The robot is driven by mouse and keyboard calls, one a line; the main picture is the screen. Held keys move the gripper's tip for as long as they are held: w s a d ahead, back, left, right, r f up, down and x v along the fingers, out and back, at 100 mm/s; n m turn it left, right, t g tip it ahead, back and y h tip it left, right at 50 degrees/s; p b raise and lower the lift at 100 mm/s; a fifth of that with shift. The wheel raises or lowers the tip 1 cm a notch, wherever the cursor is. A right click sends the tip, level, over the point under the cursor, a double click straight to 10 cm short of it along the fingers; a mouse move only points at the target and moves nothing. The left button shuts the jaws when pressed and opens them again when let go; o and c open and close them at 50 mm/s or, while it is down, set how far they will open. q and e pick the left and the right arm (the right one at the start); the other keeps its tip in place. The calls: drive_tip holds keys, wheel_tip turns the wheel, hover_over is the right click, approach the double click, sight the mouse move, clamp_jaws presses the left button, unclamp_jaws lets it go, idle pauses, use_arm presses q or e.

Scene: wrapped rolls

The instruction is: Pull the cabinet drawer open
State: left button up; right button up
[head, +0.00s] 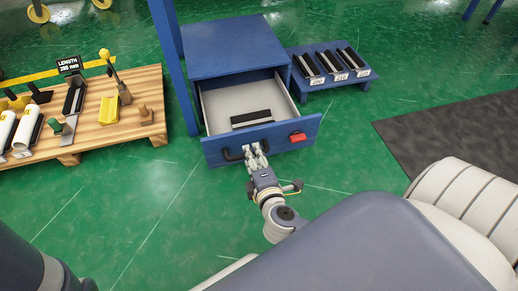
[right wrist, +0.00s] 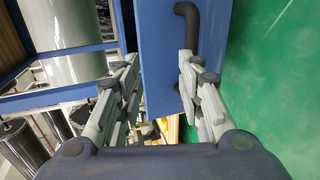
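The blue cabinet (head: 235,50) stands at the upper middle of the head view. Its drawer (head: 215,112) is pulled out, with the pale inside showing. The drawer front (head: 222,150) carries a dark handle (head: 232,156), which also shows in the right wrist view (right wrist: 188,28). My right gripper (head: 258,152) is at the drawer front, by the handle's right end. In the right wrist view its fingers are spread, with the blue front panel between them. One fingertip is close to the handle; I cannot tell whether it touches. My left gripper is out of view.
A black holder (head: 251,118) lies in the drawer, and a red tag (head: 298,137) is on its front. A blue stand (head: 335,84) with black trays is right of the cabinet. A wooden pallet (head: 100,135) with white rolls is at left. Green floor in front is clear.

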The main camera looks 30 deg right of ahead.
drive_tip(key=v, duration=0.5)
drive_tip(key=shift+s+f, duration=0.15)
drive_tip(key=shift+f, duration=0.15)
drive_tip(key=shift+p, duration=0.45)
drive_tip(key=shift+a, duration=0.1)
idle(0.3)
